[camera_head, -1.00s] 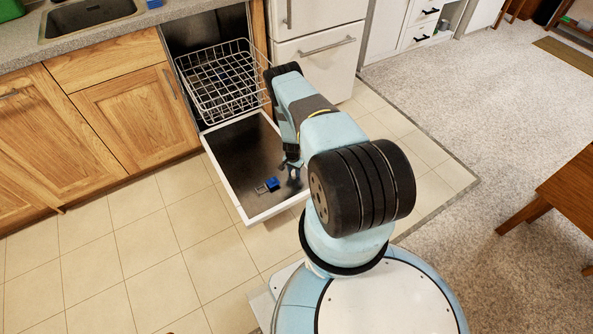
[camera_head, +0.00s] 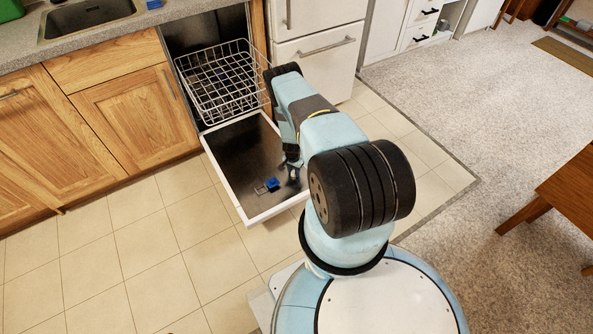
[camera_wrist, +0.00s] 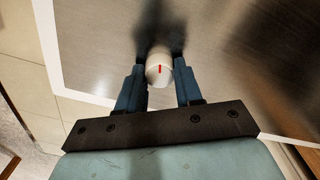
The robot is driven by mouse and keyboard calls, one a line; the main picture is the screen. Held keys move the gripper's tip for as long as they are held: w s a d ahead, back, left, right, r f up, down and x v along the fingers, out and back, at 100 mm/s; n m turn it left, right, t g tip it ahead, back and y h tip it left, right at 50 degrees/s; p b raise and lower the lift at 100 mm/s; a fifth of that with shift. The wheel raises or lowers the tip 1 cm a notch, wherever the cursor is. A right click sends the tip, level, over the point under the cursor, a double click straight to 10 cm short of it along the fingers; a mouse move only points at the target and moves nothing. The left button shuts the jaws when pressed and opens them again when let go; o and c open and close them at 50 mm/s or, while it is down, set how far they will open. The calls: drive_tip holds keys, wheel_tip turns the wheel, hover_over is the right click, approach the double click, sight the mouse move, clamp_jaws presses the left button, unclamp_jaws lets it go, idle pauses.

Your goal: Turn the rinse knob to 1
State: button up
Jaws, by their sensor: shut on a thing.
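The rinse knob (camera_wrist: 160,71) is a small round white knob with a red mark, on the metal inner face of the open dishwasher door (camera_head: 229,168). In the wrist view the red mark points nearly straight up. My gripper (camera_wrist: 160,78) has one dark blue finger on each side of the knob and is shut on it. In the head view my gripper (camera_head: 291,168) is over the right part of the door, and the knob is hidden there. No numbers around the knob can be made out.
A wire rack (camera_head: 220,82) stands in the dishwasher at the door's back end. Wooden cabinets (camera_head: 130,120) stand left. Tiled floor (camera_head: 170,245) is clear.

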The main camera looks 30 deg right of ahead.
sight(293, 172)
drive_tip(key=shift+s+a+f, duration=0.1)
drive_tip(key=shift+s+a, duration=0.05)
drive_tip(key=shift+a, duration=0.15)
drive_tip(key=o, duration=1)
drive_tip(key=shift+d, duration=0.15)
drive_tip(key=shift+o, duration=0.2)
wheel_tip(293, 172, up, 14)
drive_tip(key=shift+w, duration=0.3)
drive_tip(key=shift+f, duration=0.1)
